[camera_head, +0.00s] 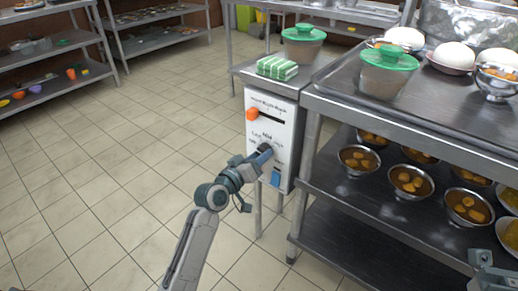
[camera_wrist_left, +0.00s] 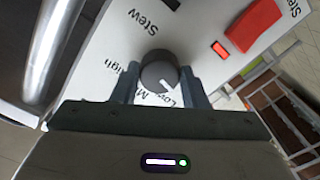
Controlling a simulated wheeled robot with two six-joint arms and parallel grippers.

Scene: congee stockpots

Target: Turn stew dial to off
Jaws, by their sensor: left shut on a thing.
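The stew dial (camera_wrist_left: 158,72) is a dark grey round knob on a white control panel (camera_head: 257,107). In the left wrist view its white pointer line points down and right, towards the "Low" lettering. "Stew" and part of "High" are readable; other lettering is covered by my fingers. My left gripper (camera_head: 264,155) is at the panel, with its fingers (camera_wrist_left: 160,88) on either side of the dial, shut on it. In the head view the gripper hides part of the dial. A grey part of my right gripper (camera_head: 492,268) shows at the lower right edge; its fingertips are unclear.
A red-orange switch (camera_wrist_left: 253,25) and small red light (camera_wrist_left: 220,49) are on the panel, with a blue piece (camera_head: 275,178) lower down. A green striped cloth (camera_head: 277,68) lies on top. Metal shelving (camera_head: 345,109) with several bowls stands right. The tiled floor is clear left.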

